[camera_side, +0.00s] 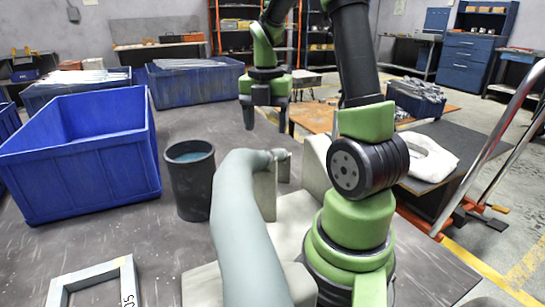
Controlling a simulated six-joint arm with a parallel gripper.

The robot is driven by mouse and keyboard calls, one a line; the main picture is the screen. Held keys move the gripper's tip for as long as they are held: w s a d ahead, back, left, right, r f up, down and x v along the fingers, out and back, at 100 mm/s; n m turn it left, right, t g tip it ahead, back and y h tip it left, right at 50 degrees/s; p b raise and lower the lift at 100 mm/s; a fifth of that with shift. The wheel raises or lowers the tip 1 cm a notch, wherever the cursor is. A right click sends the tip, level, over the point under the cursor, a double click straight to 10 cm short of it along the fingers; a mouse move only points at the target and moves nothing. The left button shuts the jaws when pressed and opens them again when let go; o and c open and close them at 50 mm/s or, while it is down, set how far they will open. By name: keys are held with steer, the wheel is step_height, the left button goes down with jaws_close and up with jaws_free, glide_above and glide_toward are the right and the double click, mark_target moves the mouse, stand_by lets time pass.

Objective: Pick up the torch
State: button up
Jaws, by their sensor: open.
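A smooth grey-green curved body (241,220) rises from the bottom edge in the middle of the side view and bends right to a narrow tip beside pale grey blocks. It may be the torch, but I cannot be sure; nothing else in view looks clearly like one. My gripper (266,122) is beyond it, in the upper middle, pointing down. Its two dark fingers are apart, with nothing seen between them. In the picture it is above the curved body's tip and apart from it. My arm hides part of the area to the right.
A blue crate (85,160) stands at the left, beside a dark bucket (191,185). A pale bracket frame (78,280) lies at the front left. Blue crates of metal parts (192,84) stand behind. A red and silver trolley (493,140) is at the right.

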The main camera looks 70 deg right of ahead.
mark_target(267, 156)
step_height(267, 156, down, 8)
steer(key=shift+f, duration=0.15)
stand_by(0.3)
steer(key=shift+c, duration=0.2)
steer(key=c, duration=1)
